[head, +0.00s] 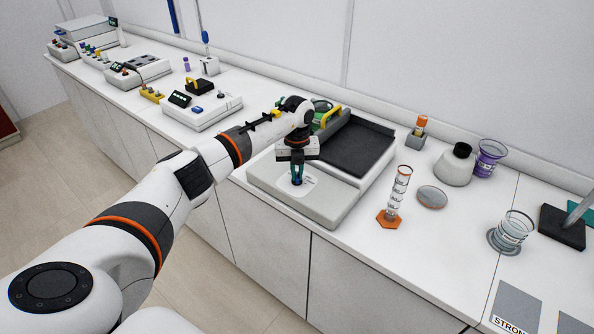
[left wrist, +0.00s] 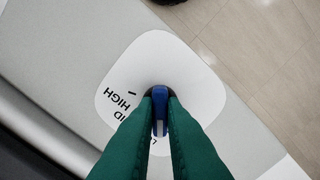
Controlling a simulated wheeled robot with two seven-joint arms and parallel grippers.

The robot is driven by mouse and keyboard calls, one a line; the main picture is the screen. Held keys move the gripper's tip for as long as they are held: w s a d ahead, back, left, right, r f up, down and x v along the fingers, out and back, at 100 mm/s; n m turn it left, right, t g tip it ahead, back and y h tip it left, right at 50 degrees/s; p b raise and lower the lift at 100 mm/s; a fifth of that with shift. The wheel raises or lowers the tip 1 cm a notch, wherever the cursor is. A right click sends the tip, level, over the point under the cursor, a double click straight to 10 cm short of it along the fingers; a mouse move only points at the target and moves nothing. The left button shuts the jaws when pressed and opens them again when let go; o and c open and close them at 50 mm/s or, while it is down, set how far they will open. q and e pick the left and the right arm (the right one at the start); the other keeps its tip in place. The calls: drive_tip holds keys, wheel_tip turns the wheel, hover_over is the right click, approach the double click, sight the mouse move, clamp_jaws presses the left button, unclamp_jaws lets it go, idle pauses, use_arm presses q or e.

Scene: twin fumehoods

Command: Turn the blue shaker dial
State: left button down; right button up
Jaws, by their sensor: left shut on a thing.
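The shaker (head: 312,199) is a white machine with a dark platform (head: 352,146), standing on the white bench. Its blue dial (left wrist: 159,122) sits on a white label (left wrist: 187,66) on the front part, with "HIGH" readable in the left wrist view and other words partly covered. My left gripper (head: 297,180) points down over the label. Its green fingers (left wrist: 160,100) are shut on the blue dial, one on each side. In the head view the fingers mostly hide the dial. My right gripper is in neither view.
Right of the shaker stand a graduated cylinder (head: 396,194) with an orange base, a round dish (head: 432,197), a grey flask (head: 456,166) and a glass beaker (head: 513,229). Left of it is a white device (head: 202,109) with a display. The floor lies in front of the bench.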

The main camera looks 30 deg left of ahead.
sight(297, 175)
use_arm(q)
drive_tip(key=n, duration=0.5)
drive_tip(key=shift+r+p, duration=0.1)
drive_tip(key=shift+p, duration=0.3)
idle(0.4)
drive_tip(key=c, duration=1.5)
unclamp_jaws()
drive_tip(key=shift+r, duration=0.5)
wheel_tip(297, 175, up, 11)
drive_tip(key=b, duration=0.3)
drive_tip(key=shift+b, duration=0.35)
drive_tip(key=shift+f, duration=0.15)
